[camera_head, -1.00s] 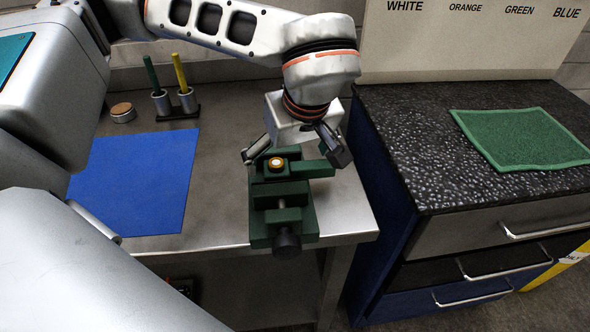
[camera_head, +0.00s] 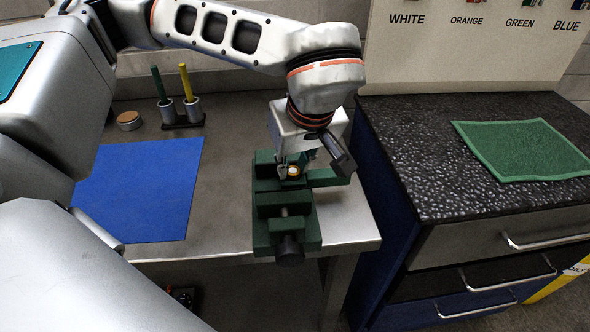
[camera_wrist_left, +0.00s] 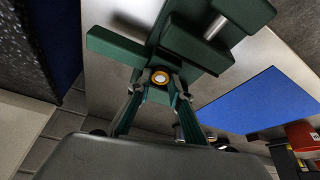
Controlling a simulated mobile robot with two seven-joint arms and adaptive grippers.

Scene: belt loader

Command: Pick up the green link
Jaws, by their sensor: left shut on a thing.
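A dark green vise (camera_head: 287,232) stands at the front right of the steel bench, with its screw knob toward me. The green link (camera_wrist_left: 158,94) has a brass-coloured ring with a pale centre; the ring also shows at the top of the vise in the head view (camera_head: 293,170). My left gripper (camera_head: 292,168) reaches down from above and behind. In the left wrist view its two fingers (camera_wrist_left: 160,86) are shut on the link, one on each side of the ring. The fingers hide part of the link, and I cannot tell whether it still touches the vise. My right gripper is out of view.
A blue mat (camera_head: 140,190) lies left of the vise. A holder with a green and a yellow stick (camera_head: 181,108) and a round wooden-topped piece (camera_head: 128,120) stand behind it. At right, a green mat (camera_head: 522,150) lies on the black-topped drawer cabinet (camera_head: 410,170).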

